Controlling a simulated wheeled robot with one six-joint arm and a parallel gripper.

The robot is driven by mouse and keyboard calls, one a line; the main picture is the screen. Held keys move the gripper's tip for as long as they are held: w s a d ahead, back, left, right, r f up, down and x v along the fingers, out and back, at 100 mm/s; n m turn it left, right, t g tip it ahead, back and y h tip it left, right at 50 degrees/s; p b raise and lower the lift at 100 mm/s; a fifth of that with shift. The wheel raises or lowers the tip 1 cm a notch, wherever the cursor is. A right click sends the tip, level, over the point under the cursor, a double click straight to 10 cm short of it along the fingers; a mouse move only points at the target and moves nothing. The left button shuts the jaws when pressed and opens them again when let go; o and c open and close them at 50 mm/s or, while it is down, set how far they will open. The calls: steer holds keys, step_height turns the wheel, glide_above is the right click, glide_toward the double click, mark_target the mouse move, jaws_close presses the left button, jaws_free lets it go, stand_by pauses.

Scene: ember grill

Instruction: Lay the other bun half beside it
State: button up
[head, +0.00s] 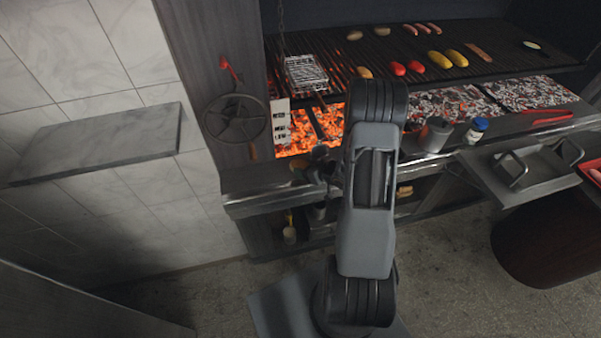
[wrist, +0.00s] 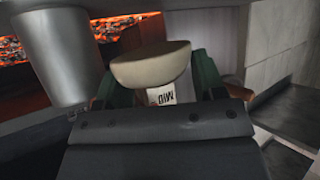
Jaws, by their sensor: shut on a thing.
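My gripper (wrist: 155,78) is shut on a bun half (wrist: 150,64), pale tan with a rounded underside and a flatter top, held between the green fingers in the wrist view. In the head view my gripper (head: 314,167) is low in front of the grill, left of my arm, near the front ledge. The held bun half is small and partly hidden there. On the grill grate (head: 440,52), a tan rounded piece (head: 364,72) lies left of two red pieces. Two more tan pieces (head: 354,35) lie at the back left. I cannot tell which are bun halves.
Glowing embers (head: 292,137) lie below the grate. A metal cup (head: 435,134) and a blue-capped jar (head: 477,129) stand on the ledge. A metal cylinder (wrist: 58,52) is close left in the wrist view.

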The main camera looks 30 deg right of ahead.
steer(key=shift+w+f, duration=0.3)
steer(key=shift+f, duration=0.2)
steer(key=f+b, duration=0.3)
steer(key=shift+w+d+f, duration=0.1)
steer(key=shift+w+f, duration=0.15)
steer(key=shift+w, duration=0.1)
steer(key=shift+r, duration=0.1)
steer(key=o, duration=0.6)
steer(key=shift+s+f, duration=0.1)
steer(key=shift+f, duration=0.1)
